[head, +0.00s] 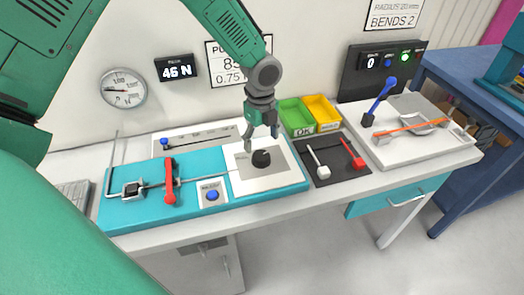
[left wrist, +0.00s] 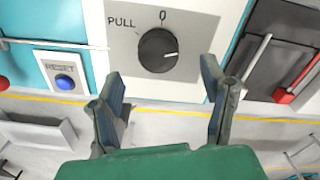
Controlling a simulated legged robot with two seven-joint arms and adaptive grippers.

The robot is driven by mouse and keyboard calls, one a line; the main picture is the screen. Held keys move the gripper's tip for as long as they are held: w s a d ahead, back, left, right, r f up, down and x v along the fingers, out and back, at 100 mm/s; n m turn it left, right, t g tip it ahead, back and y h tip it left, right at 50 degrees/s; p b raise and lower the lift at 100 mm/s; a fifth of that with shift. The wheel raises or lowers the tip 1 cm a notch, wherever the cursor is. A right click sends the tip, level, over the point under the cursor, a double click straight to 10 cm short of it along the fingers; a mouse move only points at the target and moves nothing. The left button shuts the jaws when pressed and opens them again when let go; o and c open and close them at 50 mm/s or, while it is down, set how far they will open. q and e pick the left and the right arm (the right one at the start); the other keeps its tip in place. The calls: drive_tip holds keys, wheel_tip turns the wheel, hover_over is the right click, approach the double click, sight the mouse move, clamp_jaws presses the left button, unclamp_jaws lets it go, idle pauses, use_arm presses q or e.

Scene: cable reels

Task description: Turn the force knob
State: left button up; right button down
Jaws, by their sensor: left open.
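The force knob (head: 261,158) is a round black dial on a white panel of the teal test rig (head: 210,201). In the left wrist view the knob (left wrist: 158,49) has a white pointer line aimed to the right. The panel (left wrist: 200,22) around it bears the marks "PULL" and "0". My left gripper (head: 262,140) is open and above the knob in the head view. In the left wrist view its two fingers (left wrist: 168,98) are spread wide, on the near side of the knob, with nothing between them. My right gripper is not in view.
A blue RESET button (head: 212,194) and a red lever (head: 170,182) are left of the knob. A dark tray (head: 325,172) with white and red tools lies to the right. Green (head: 296,115) and yellow (head: 322,111) bins stand behind. A display (head: 174,68) reads about 46 N.

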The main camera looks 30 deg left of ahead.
sight(262, 154)
use_arm(q)
wheel_tip(262, 154, up, 6)
drive_tip(key=shift+f, duration=0.25)
idle(0.5)
